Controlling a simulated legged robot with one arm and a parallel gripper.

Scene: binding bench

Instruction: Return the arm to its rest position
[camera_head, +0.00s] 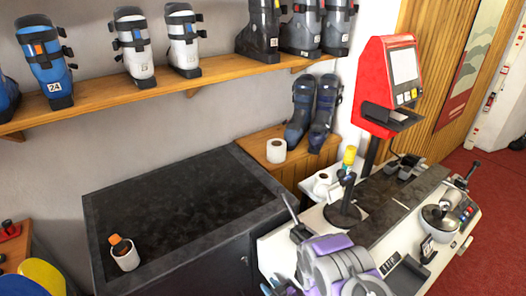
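A dark-topped cabinet (190,195) stands left of the white bench (285,250). A white cup (125,257) sits on its near left corner. A red terminal (388,80) stands on a post behind the bench. Ski boots line a wooden shelf (205,75). Red carpet (495,200) is clear at right.

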